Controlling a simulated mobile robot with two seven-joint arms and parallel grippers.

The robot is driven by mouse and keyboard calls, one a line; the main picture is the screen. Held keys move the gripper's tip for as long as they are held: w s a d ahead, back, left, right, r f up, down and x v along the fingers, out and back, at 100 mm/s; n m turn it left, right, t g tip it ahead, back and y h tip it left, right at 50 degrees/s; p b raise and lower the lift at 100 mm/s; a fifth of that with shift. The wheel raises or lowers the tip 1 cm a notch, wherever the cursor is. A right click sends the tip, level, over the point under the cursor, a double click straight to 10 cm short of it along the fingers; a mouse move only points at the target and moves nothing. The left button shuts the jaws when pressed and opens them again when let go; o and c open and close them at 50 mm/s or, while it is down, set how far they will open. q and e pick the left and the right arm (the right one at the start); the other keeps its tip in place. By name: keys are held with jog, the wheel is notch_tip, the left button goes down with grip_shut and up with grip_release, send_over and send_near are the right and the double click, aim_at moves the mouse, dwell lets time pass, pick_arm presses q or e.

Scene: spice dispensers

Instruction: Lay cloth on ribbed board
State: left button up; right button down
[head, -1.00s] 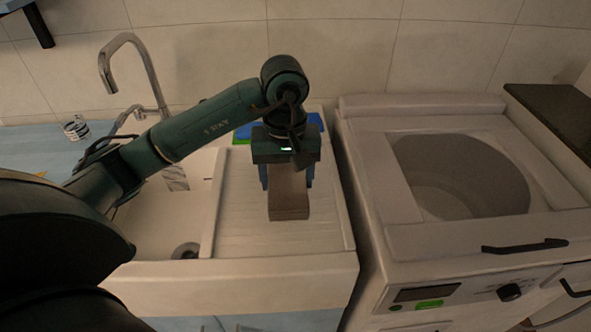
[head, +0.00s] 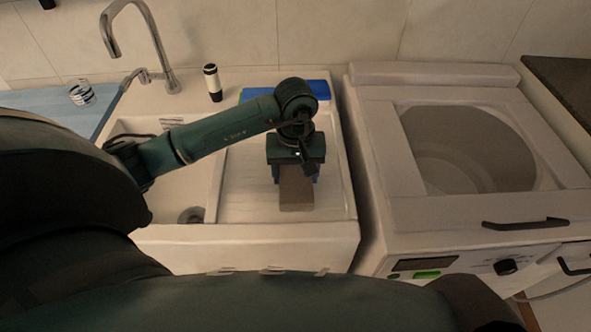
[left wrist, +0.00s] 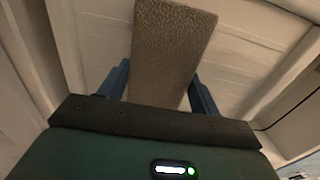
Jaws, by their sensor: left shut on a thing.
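A brown-grey cloth (head: 296,192) hangs from my left gripper (head: 295,178) over the ribbed board (head: 246,190), the drainboard to the right of the sink basin. The gripper is shut on the cloth, with a blue finger on each side. In the left wrist view the cloth (left wrist: 170,45) runs from between the fingers (left wrist: 158,85) out over the ribbed surface (left wrist: 235,50). Its lower end appears at or close to the board; I cannot tell whether it touches. My right gripper is not in view.
The sink basin (head: 172,185) and a tall faucet (head: 150,45) are to the left. A black-and-white bottle (head: 212,83) and a blue item (head: 258,92) stand behind the board. A top-opening washer (head: 380,140) stands to the right. A striped cup (head: 81,93) is at far left.

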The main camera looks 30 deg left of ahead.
aim_at(295, 175)
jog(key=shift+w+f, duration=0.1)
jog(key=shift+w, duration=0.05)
pick_arm(q)
jog(key=o, duration=0.5)
jog(key=shift+f, duration=0.15)
jog(key=o, duration=0.5)
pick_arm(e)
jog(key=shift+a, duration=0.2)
pick_arm(q)
jog(key=shift+r, duration=0.3)
jog(key=shift+w+r, duration=0.1)
jog(key=shift+r, duration=0.25)
notch_tip(295, 175, up, 11)
jog(key=shift+r+b, duration=0.1)
jog(key=shift+b, duration=0.7)
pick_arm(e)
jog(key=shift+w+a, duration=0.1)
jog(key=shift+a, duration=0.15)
